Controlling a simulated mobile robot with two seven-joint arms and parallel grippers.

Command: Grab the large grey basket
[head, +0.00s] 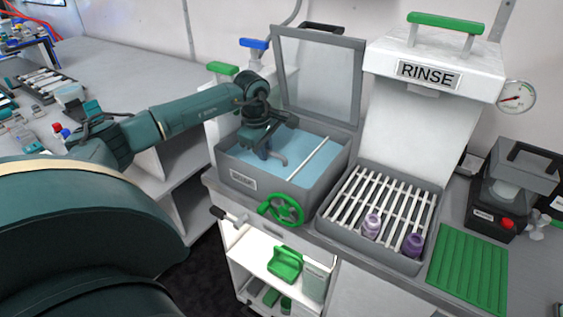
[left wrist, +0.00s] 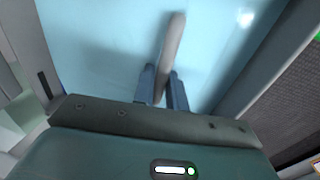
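My left gripper (head: 262,143) reaches down into an open grey tank (head: 232,181) of light blue liquid. In the left wrist view its two blue-grey fingers (left wrist: 163,88) sit close on either side of a slim grey bar (left wrist: 173,40), with almost no gap. No basket body can be made out; the liquid and my gripper hide what is below the handle. My right gripper is not in view.
The tank's raised lid (head: 318,75) stands behind my gripper. A white rod (head: 308,159) crosses the tank. A green handwheel (head: 281,209) is on its front. To the right are the rinse unit (head: 428,74), a rack with two purple pieces, and a green ribbed mat (head: 468,268).

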